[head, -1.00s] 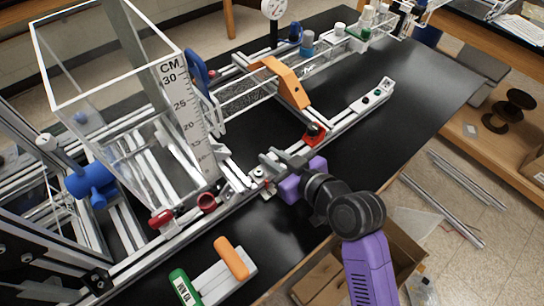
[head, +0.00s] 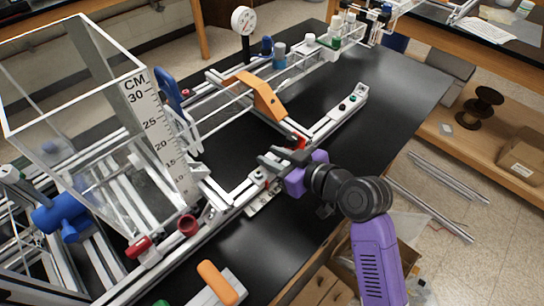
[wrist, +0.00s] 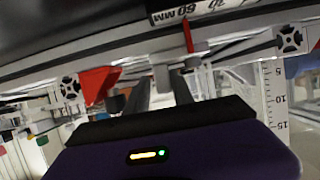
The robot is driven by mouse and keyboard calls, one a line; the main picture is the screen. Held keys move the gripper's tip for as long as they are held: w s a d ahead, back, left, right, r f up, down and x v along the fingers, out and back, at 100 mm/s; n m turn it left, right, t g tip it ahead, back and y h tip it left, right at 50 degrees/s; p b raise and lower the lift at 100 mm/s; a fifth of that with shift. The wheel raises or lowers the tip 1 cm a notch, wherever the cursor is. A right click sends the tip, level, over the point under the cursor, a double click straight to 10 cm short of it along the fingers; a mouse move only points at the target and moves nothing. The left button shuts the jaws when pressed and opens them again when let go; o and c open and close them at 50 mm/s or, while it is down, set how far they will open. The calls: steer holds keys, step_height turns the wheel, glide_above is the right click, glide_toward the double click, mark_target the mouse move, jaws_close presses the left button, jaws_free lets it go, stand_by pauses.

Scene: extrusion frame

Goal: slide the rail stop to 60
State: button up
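My gripper (head: 266,160) sits at the front rail, beside the corner of the white frame. In the wrist view its two dark fingers (wrist: 160,95) stand apart, with a pale part between them. I cannot tell whether they press on it. A thin red pointer (wrist: 187,35), apparently the rail stop's, hangs by the right finger. Its tip meets the white scale (wrist: 192,12) close to the upside-down "60 MM" print. In the head view the scale (head: 262,202) shows below the rail, and my gripper hides most of the stop.
A red block (head: 299,143) stands just beyond my gripper, also left in the wrist view (wrist: 98,83). An orange bracket (head: 262,95) rises behind. A clear tank with a CM ruler (head: 155,120) stands left. The black tabletop (head: 385,90) is free at right.

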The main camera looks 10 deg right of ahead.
steer(key=b+v, duration=0.1)
steer(key=v, duration=0.6)
steer(key=shift+s+d, duration=0.2)
steer(key=shift+s, duration=0.1)
steer(key=shift+r, duration=0.15)
steer(key=w+d+r+m+t+h, duration=0.2)
steer(key=d+r+m+t, duration=0.2)
steer(key=d, duration=0.1)
steer(key=s+d+f+m+t+h, duration=0.2)
steer(key=s+d+m+h, duration=0.25)
steer(key=s, duration=0.25)
steer(key=s+a+f+n+g, duration=0.1)
steer(key=s+f, duration=0.1)
steer(key=s, duration=1.2)
steer(key=s+a+f+g, duration=0.1)
steer(key=s+f, duration=0.1)
steer(key=s, duration=1.1)
steer(key=shift+s+f+n+h, duration=0.35)
steer(key=shift+s+h, duration=0.05)
steer(key=shift+h, duration=0.05)
